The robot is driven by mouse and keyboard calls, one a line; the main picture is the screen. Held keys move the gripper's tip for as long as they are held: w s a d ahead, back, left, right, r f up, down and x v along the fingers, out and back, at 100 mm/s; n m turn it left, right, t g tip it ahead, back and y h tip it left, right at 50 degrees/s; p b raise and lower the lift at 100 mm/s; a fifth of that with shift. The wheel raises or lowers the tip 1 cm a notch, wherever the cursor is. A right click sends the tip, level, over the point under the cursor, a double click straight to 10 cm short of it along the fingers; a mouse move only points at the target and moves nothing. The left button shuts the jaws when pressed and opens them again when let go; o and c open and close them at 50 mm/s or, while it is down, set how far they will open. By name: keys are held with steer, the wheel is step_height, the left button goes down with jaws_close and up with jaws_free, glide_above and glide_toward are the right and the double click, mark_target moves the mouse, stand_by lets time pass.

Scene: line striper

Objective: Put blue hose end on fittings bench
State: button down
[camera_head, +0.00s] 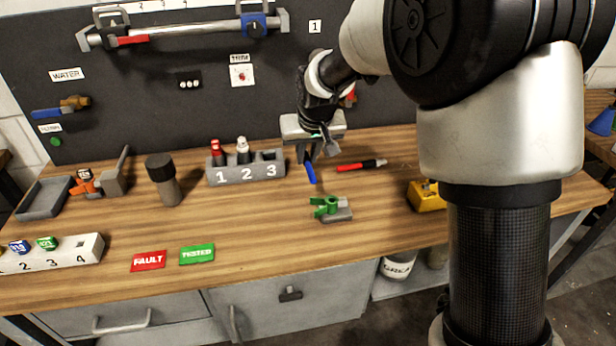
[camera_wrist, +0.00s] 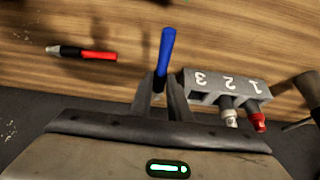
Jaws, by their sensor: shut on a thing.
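The slim blue hose end (camera_head: 311,174) is in my gripper (camera_head: 308,156), its blue part pointing down at the wooden bench top (camera_head: 270,215). I cannot tell whether its tip touches the wood. In the wrist view the blue hose end (camera_wrist: 165,50) stands out between the two fingers of my gripper (camera_wrist: 161,92), which is shut on it. The end inside the fingers is hidden. The bench top (camera_wrist: 210,30) lies beyond it.
A grey block numbered 1 2 3 (camera_head: 245,174) stands just left, with red-topped and white-topped pieces in 1 and 2; slot 3 looks empty. A red-and-black pen-like piece (camera_head: 360,165) lies right. A green-handled valve (camera_head: 331,208) sits in front. Bare wood lies between.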

mark_target(307, 184)
steer(key=shift+f+b, duration=0.4)
steer(key=shift+f, duration=2.25)
steer(key=shift+f, duration=0.15)
steer(key=c, duration=1.7)
jaws_free()
steer(key=shift+o, duration=0.2)
